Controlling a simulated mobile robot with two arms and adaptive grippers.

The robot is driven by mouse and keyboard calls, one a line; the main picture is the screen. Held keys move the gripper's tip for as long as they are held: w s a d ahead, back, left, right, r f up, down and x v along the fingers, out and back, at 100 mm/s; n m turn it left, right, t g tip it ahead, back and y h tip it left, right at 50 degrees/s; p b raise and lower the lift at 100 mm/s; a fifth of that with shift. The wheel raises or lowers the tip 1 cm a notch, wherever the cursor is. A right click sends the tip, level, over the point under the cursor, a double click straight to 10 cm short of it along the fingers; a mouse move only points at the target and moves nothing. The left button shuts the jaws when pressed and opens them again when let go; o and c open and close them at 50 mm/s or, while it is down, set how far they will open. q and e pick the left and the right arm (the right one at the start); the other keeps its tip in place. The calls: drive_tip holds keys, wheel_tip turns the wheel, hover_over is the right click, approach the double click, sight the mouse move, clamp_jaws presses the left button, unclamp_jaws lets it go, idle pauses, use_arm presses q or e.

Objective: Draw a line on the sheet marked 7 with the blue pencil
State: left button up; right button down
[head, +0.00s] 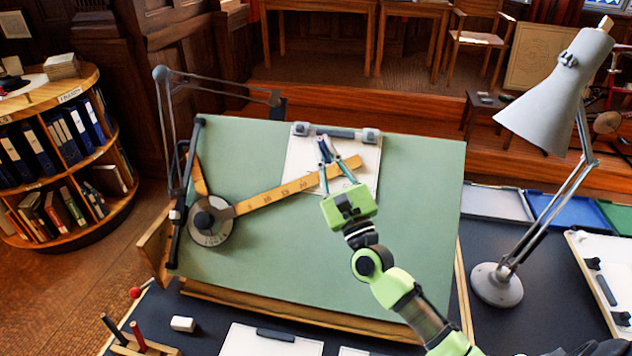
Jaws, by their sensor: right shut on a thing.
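A white sheet (301,168) lies under a clip bar near the top of the tilted green drafting board (405,235). I cannot read a number on it. My right gripper (332,158) reaches over the sheet from below, its fingers shut on a slim dark blue thing, which looks like the blue pencil (323,148). The fingers hide much of it, and I cannot tell whether its tip touches the paper. My left gripper is not in view.
A wooden ruler arm (270,200) on a round pivot head (212,220) crosses the board and the sheet's lower part. A grey lamp (560,90) stands at right. A holder (135,346) with black and red sticks and a white eraser (183,324) are at lower left.

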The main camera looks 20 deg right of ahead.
drive_tip(key=w+d+f+b, duration=0.2)
drive_tip(key=w+d+b, duration=0.1)
drive_tip(key=d+b, duration=0.1)
use_arm(q)
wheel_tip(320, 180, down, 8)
drive_tip(key=b, duration=0.3)
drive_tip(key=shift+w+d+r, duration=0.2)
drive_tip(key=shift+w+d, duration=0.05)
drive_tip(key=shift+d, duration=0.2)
use_arm(e)
drive_tip(key=w+a+f, duration=0.2)
drive_tip(key=a+f, duration=0.1)
drive_tip(key=a, duration=0.8)
drive_tip(key=shift+w+f, duration=0.2)
drive_tip(key=shift+w, duration=0.15)
use_arm(q)
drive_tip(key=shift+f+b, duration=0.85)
drive_tip(key=shift+b, duration=0.2)
use_arm(e)
drive_tip(key=shift+w+d+f, duration=0.25)
drive_tip(key=shift+d+f, duration=0.05)
drive_tip(key=shift+f, duration=0.05)
drive_tip(key=shift+s+d+r, duration=0.2)
drive_tip(key=shift+d+r, duration=0.05)
drive_tip(key=shift+d, duration=0.4)
drive_tip(key=shift+s+d+r, duration=0.15)
drive_tip(key=shift+d+r, duration=0.1)
drive_tip(key=shift+d, duration=0.4)
idle(0.7)
